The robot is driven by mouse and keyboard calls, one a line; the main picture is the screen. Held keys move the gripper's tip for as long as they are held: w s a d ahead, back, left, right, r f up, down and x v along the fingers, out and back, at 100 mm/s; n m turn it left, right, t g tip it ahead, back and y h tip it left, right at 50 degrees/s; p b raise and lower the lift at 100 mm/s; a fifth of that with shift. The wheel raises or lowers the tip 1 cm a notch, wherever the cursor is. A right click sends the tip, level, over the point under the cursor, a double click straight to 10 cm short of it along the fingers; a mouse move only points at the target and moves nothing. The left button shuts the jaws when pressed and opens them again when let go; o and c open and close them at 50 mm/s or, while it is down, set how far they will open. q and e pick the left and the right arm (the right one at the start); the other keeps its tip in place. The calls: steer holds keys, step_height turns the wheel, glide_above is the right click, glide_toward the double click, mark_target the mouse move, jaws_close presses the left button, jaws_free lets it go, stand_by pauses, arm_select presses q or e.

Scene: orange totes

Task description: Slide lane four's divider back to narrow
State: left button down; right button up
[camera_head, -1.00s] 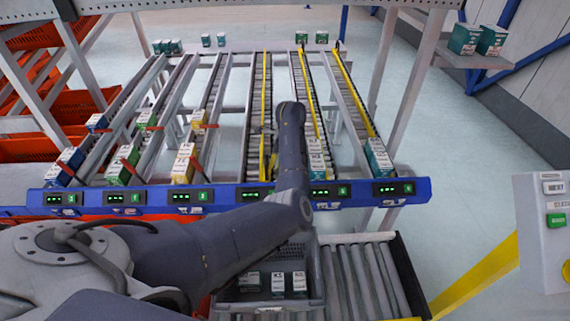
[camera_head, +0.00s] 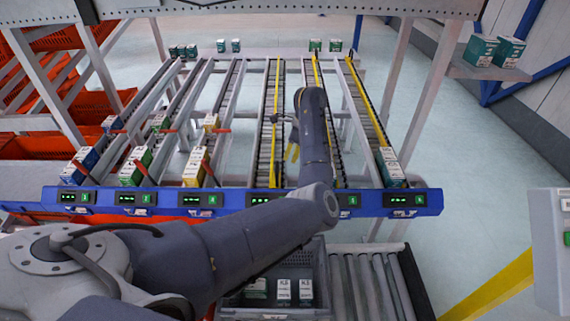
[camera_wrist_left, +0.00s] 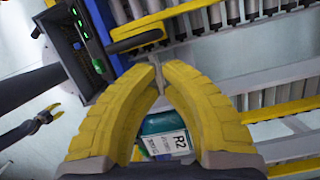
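Lane four's yellow divider (camera_head: 273,140) runs front to back on the rack, left of my left arm. My left gripper (camera_head: 290,153) is just right of it, above the rollers. In the left wrist view its yellow fingers (camera_wrist_left: 158,66) converge almost to touching, with a thin grey piece showing at the tips. The yellow divider bar (camera_wrist_left: 190,10) passes above the tips, and a black handle-like piece (camera_wrist_left: 138,40) lies just beside them. I see no clear grip on either. My right gripper (camera_wrist_left: 42,120) is small at the left edge there, fingers apart and empty.
A teal carton labelled R2 (camera_wrist_left: 165,138) lies beyond my left fingers. The blue front rail (camera_head: 170,198) carries lane displays. Lane six's divider (camera_head: 365,105) stands to the right. A grey tote (camera_head: 318,262) with cartons sits below the rack beside a roller conveyor (camera_head: 365,285).

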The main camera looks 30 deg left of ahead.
arm_select(q)
steer(key=shift+v, duration=1.1)
